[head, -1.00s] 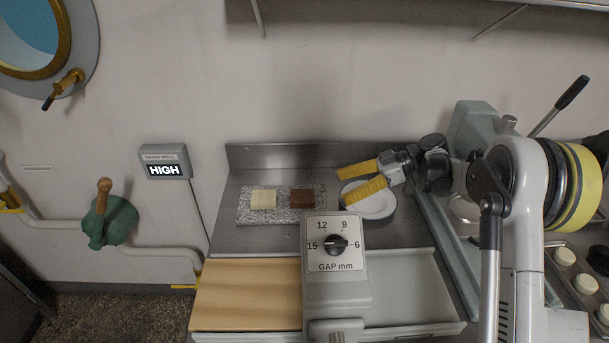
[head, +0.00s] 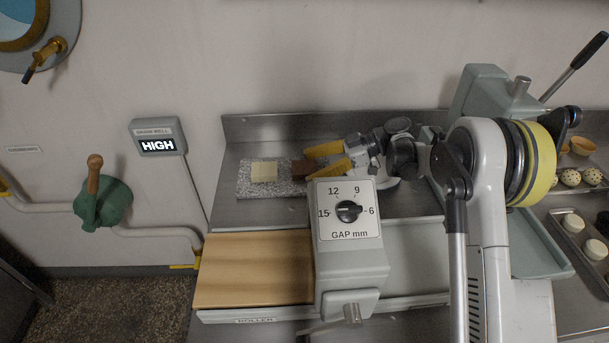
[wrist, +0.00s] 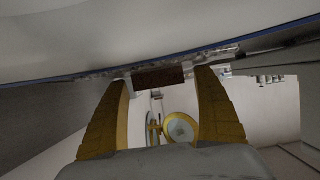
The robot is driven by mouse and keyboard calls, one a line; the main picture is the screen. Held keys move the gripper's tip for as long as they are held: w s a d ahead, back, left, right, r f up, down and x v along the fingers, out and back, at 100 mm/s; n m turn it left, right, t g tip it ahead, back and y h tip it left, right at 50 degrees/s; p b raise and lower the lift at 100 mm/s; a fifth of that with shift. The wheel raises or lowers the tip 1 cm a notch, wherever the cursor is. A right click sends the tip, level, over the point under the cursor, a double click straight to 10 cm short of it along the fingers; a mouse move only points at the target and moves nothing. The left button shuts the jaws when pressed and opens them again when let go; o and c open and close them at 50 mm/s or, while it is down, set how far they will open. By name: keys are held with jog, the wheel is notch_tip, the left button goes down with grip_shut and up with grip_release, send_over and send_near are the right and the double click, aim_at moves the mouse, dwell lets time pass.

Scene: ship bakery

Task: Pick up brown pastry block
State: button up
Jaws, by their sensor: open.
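The brown pastry block (head: 304,169) lies on a speckled stone slab (head: 243,186), right of a cream block (head: 264,171). My gripper (head: 309,163) has yellow fingers, open, with the tips at the brown block's right side. In the wrist view the brown block (wrist: 158,77) shows between and just beyond the two open fingertips (wrist: 164,80). Nothing is held. I cannot tell whether the fingers touch the block. Part of the block's right side is hidden by the fingers in the head view.
A roller machine (head: 350,255) with a gap dial stands in front of the slab, with a wooden board (head: 255,270) at its left. The steel back wall (head: 270,128) runs behind. Trays of dough stand at the right.

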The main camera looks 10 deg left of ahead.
jog(key=shift+a+f, duration=0.1)
jog(key=shift+a, duration=0.15)
jog(key=c, duration=1.3)
